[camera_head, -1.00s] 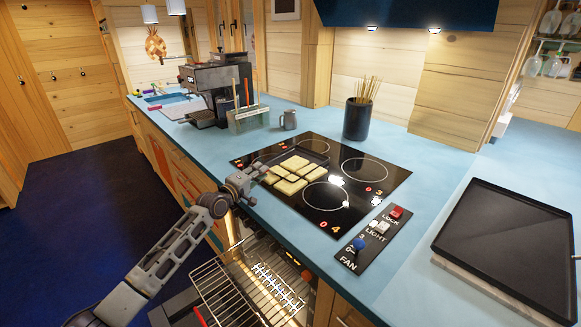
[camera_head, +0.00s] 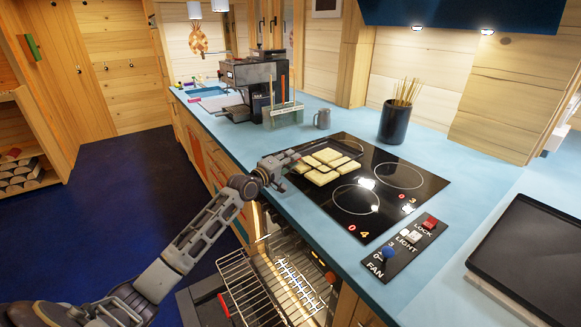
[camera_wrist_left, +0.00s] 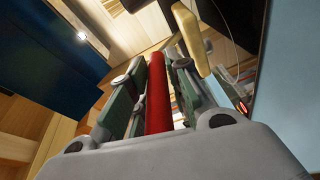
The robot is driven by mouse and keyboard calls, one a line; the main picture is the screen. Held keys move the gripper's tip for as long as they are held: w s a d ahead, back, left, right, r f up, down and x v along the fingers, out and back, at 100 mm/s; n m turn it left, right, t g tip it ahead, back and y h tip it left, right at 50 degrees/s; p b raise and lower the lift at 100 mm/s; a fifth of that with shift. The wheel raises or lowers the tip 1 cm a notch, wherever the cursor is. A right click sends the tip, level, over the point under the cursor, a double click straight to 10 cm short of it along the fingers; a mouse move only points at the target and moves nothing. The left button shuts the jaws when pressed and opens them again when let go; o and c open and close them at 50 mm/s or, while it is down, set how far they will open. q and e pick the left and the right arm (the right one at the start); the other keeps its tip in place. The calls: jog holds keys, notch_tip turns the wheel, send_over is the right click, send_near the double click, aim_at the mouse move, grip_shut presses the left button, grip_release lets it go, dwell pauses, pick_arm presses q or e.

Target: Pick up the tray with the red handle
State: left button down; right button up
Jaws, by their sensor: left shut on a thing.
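The tray (camera_head: 348,150) is dark and flat and carries several pale bread-like slices (camera_head: 327,166). In the head view it is over the left rear part of the black cooktop and looks slightly raised. My left gripper (camera_head: 280,164) is at the tray's left end, over the counter's front edge. In the wrist view the red handle (camera_wrist_left: 157,95) runs between the two fingers, and my left gripper (camera_wrist_left: 155,85) is shut on it. The fingers hide the handle in the head view. One pale slice (camera_wrist_left: 190,38) shows beyond the fingers. My right gripper is not in view.
The cooktop (camera_head: 398,176) has free burners in front and right. A black tray (camera_head: 535,255) lies right.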

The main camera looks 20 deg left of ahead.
pick_arm(q)
notch_tip(320, 180, up, 24)
jog(key=p, duration=0.2)
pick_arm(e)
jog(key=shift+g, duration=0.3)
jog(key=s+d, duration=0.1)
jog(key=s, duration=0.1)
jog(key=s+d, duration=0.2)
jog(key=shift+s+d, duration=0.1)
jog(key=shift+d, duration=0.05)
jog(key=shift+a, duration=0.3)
